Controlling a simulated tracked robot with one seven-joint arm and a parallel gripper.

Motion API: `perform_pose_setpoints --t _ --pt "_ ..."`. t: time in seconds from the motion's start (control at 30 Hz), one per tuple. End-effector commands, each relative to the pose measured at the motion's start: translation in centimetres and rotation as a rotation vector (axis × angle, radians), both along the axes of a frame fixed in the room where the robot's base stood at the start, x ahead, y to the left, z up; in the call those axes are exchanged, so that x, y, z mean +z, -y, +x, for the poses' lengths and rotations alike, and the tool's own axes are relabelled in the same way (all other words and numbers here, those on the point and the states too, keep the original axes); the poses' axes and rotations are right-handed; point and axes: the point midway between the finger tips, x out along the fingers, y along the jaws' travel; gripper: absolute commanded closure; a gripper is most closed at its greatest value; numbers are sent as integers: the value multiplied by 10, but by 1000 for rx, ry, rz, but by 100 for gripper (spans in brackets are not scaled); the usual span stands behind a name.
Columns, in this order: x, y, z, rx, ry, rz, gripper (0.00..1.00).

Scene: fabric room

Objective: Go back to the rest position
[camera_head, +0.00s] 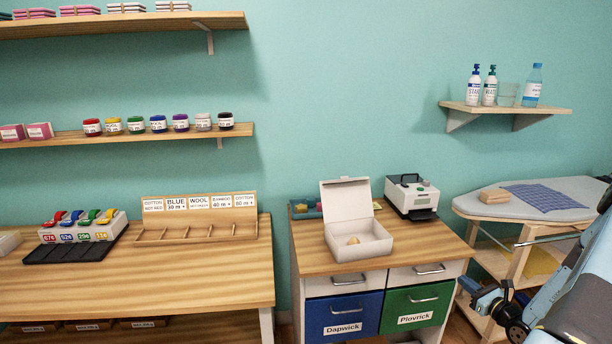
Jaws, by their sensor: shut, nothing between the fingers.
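My arm comes in from the right edge, pale blue and grey with dark joints. My gripper (470,287), small and dark at this distance, is at its left end, shut and empty. It is in front of the gap between the drawer cabinet (452,268) and the ironing-board stand (518,262). It touches nothing that I can make out.
An open white box (350,240) with a small tan item inside and a label printer (412,197) stand on the cabinet. A wooden table (150,283) with a sorting rack (200,228) is at left.

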Motion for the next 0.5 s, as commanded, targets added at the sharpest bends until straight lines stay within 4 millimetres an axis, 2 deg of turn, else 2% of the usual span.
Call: perform_pose_setpoints --t 0.03,0.2,0.5 --pt "20 -14 6 61 8 -40 100" --pt "68 -61 12 256 21 -158 100" --pt "142 -142 2 576 38 -383 100"
